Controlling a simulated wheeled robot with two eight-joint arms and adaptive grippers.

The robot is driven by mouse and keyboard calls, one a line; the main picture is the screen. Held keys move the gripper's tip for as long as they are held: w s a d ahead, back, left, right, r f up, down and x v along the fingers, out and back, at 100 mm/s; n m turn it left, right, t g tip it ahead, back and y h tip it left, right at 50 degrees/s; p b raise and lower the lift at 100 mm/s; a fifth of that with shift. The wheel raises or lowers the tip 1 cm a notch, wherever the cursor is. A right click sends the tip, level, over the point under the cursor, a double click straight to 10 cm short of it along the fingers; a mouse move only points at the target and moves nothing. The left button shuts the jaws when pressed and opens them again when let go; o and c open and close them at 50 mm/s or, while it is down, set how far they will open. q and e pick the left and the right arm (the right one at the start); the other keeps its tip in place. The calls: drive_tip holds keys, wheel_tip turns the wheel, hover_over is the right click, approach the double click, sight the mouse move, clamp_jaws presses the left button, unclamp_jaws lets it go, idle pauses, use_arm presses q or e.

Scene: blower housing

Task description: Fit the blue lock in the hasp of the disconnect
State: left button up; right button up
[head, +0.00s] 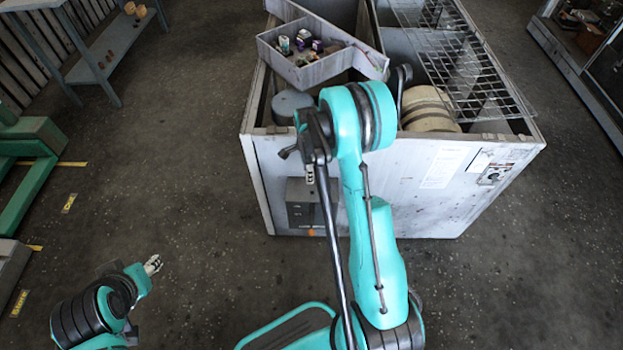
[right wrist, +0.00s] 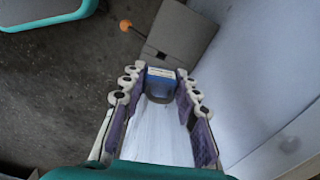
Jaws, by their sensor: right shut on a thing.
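The blue lock (right wrist: 160,86) sits between the fingertips of my right gripper (right wrist: 158,88) in the right wrist view. The gripper is shut on it. The grey disconnect box (right wrist: 178,32) with its orange-tipped handle (right wrist: 126,25) lies beyond the lock, apart from it. A small dark patch shows on the box near the lock; I cannot make out the hasp. In the head view my right gripper (head: 309,174) hangs in front of the housing, over the disconnect (head: 300,214); the lock is too small to tell there. My left gripper (head: 152,264) is far off at lower left, its jaw opening unclear.
The pale housing (head: 420,195) stands behind my right arm. A grey tray (head: 326,71) with several small coloured items rests on its top, beside a wire rack (head: 455,60). A bench (head: 110,45) stands at upper left. The floor at left is mostly clear.

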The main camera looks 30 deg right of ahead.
wheel_tip(320, 180, down, 3)
drive_tip(key=d+m, duration=0.2)
drive_tip(key=m, duration=0.1)
drive_tip(key=b, duration=0.4)
hover_over(312, 189)
drive_tip(key=s, duration=0.2)
drive_tip(key=shift+w+a+f, duration=0.1)
drive_tip(key=shift+a+f, duration=0.15)
drive_tip(key=shift+f, duration=1.1)
drive_tip(key=shift+w+a+f, duration=0.1)
drive_tip(key=shift+a+f, duration=0.1)
drive_tip(key=shift+f, duration=1.1)
drive_tip(key=shift+a+f+b, duration=0.1)
drive_tip(key=shift+f+b, duration=0.3)
drive_tip(key=shift+f, duration=1.15)
drive_tip(key=o, duration=1)
wheel_tip(312, 189, up, 12)
